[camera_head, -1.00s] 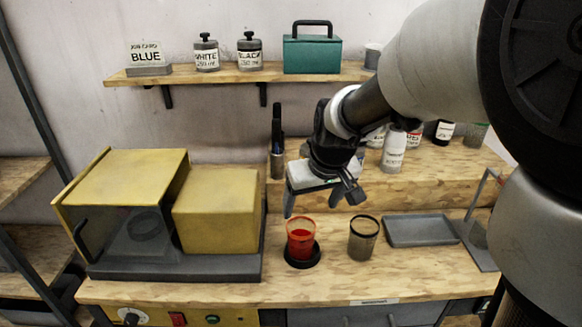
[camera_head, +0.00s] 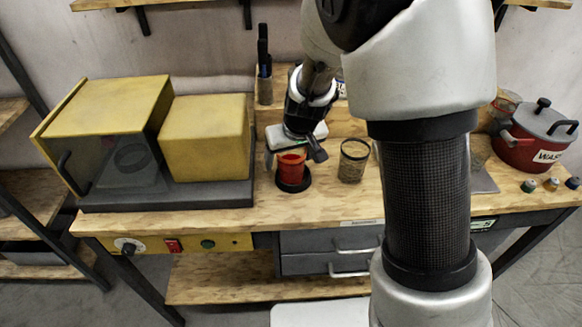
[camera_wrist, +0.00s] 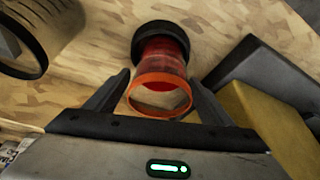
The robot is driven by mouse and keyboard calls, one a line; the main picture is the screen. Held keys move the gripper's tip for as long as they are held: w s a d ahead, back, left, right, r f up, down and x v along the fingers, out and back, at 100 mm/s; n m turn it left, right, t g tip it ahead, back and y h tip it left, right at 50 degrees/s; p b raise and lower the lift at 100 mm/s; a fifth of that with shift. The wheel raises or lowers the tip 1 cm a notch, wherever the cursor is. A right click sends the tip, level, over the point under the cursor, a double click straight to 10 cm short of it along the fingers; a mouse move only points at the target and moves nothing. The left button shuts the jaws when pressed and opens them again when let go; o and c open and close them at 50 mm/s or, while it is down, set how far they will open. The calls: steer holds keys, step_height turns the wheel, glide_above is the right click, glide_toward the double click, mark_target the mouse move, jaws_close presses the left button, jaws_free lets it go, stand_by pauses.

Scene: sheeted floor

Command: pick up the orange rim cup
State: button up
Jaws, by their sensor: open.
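The orange rim cup (camera_head: 291,166) is see-through with red contents and stands upright on a round black base (camera_head: 293,184) near the bench's front edge. In the wrist view the cup (camera_wrist: 160,84) shows its orange rim towards the camera, between the two dark fingers. My gripper (camera_head: 294,158) is open, just above and around the cup's upper part in the head view. In the wrist view my gripper (camera_wrist: 158,92) has a finger on each side of the rim, with small gaps; no contact is clear.
A dark-rimmed clear cup (camera_head: 353,161) stands close on the right. A yellow box machine (camera_head: 205,138) on a dark base stands to the left. A red pot (camera_head: 532,134) is at the far right. The bench front (camera_head: 225,215) is clear.

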steer(key=shift+w+f, duration=0.15)
steer(key=shift+f, duration=0.15)
steer(key=shift+r, duration=0.1)
steer(key=c, duration=1.4)
